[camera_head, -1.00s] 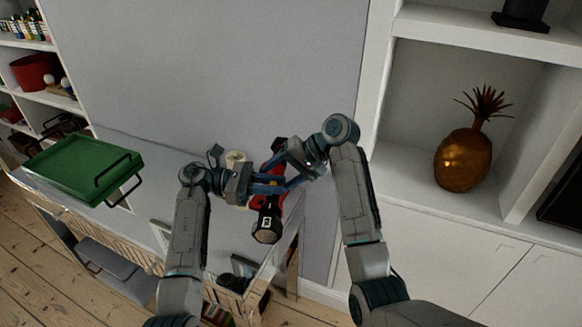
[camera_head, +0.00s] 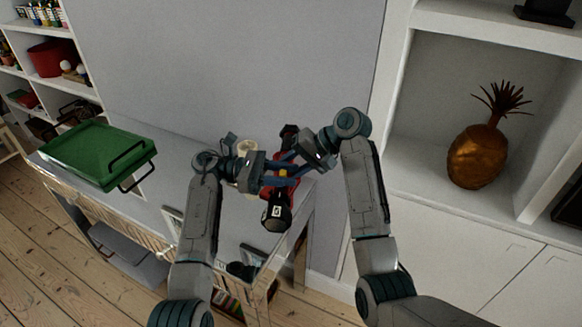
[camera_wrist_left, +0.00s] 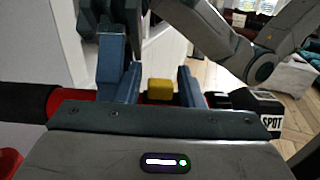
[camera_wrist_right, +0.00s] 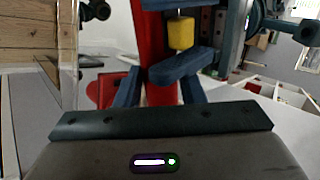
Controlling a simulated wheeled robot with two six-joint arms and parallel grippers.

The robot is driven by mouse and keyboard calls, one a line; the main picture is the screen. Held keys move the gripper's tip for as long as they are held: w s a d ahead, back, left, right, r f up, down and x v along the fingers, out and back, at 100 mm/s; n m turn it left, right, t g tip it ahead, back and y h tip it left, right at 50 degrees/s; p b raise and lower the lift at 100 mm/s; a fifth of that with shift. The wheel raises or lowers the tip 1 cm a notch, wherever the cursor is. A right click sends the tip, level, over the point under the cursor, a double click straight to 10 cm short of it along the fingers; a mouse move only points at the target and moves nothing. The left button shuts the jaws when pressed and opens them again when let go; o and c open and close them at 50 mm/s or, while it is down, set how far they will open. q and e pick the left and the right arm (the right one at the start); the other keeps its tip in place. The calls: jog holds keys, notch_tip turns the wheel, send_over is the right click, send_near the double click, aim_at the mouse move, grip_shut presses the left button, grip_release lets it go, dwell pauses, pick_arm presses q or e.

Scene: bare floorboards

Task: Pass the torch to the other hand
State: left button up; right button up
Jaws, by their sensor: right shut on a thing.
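The torch is red and black with a yellow switch. In the head view its black head (camera_head: 277,212) points down toward me, below both grippers. My right gripper (camera_head: 300,163) is shut on its red body. My left gripper (camera_head: 268,180) is open close beside the torch, with its fingers by the body. In the left wrist view the yellow switch (camera_wrist_left: 160,89) shows between the left fingers, and the torch lies crosswise. In the right wrist view the red body (camera_wrist_right: 152,40) runs upright, with blue left fingers crossing near the switch. The exact finger contact is partly hidden.
A grey table (camera_head: 128,208) stands below the arms, with a green tray (camera_head: 97,152) on its left. A white shelf with a bronze pineapple (camera_head: 477,157) is at right. Wooden floor is free at lower left.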

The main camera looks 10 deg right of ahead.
pick_arm(q)
jog(key=shift+w+a+f, duration=0.1)
jog(key=shift+f, duration=0.2)
jog(key=v, duration=1.2)
jog(key=s+a+f+n+t+y, duration=0.1)
jog(key=a+f+n+t+y, duration=0.3)
jog(key=a+f+n+t, duration=0.9)
jog(key=s+a+f+n+t+y, duration=0.25)
jog(key=a+f+n+t, duration=0.45)
jog(key=a+f+n, duration=0.7)
jog(key=s+a+f+n+g+y, duration=0.3)
jog(key=s+f+n+y, duration=0.3)
jog(key=s+f+n, duration=0.75)
jog(key=s+a+f+n+g+y, duration=0.35)
jog(key=s+f+n+y, duration=0.4)
jog(key=f, duration=0.85)
jog(key=s+d+f+n+g, duration=0.2)
jog(key=s+d+f+n, duration=0.1)
jog(key=s, duration=0.8)
jog(key=s+d+f+n+g+h, duration=0.1)
jog(key=s+f, duration=0.4)
jog(key=s, duration=0.6)
jog(key=s+d+f+n+g, duration=0.4)
jog(key=s+g, duration=0.1)
jog(key=s, duration=0.7)
jog(key=shift+d+f+n+h, duration=0.2)
jog(key=shift+d+n+h, duration=0.15)
jog(key=shift+n+h, duration=0.05)
